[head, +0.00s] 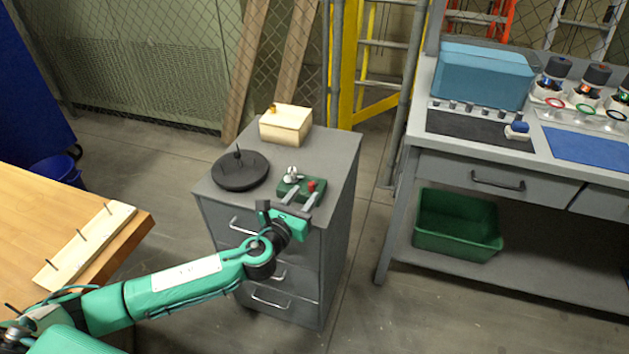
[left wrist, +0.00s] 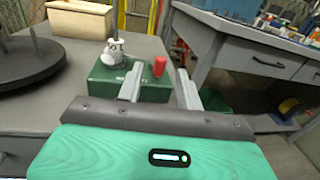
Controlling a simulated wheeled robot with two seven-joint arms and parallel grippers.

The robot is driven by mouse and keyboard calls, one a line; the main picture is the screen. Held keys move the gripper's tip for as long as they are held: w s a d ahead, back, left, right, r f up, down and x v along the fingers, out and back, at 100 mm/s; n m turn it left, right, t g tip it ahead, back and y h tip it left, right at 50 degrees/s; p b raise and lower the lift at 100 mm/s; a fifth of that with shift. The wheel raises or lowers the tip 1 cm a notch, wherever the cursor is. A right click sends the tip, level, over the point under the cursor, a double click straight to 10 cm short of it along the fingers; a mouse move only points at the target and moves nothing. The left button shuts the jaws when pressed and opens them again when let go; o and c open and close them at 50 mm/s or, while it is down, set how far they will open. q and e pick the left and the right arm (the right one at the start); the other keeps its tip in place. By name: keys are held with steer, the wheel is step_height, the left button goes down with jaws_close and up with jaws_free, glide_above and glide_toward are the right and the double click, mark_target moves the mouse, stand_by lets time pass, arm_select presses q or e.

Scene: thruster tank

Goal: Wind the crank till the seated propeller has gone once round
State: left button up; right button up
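A small green box (head: 288,187) stands on top of the grey drawer cabinet. A light grey propeller (head: 292,174) sits on its left part, and it also shows in the left wrist view (left wrist: 113,48). A red crank knob (head: 312,184) stands up at the box's right; in the left wrist view the red knob (left wrist: 158,66) appears between and beyond the finger tips. My left gripper (head: 301,196) is open at the near side of the box, its two fingers apart. Whether a finger touches the box or knob I cannot tell. The crank's arm is hidden. My right gripper is out of view.
A dark round stand (head: 240,174) with a peg is left of the box on the cabinet (head: 335,165). A cream box (head: 286,124) stands behind. A wooden table (head: 60,205) with a pegged board is at left, and a workbench (head: 550,165) at right.

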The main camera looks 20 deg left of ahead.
mark_target(310, 188)
arm_select(q)
steer(key=w, duration=0.4)
steer(key=w+d, duration=0.1)
steer(key=w, duration=0.1)
steer(key=shift+w+d, duration=0.1)
steer(key=shift+w, duration=0.15)
jaws_close()
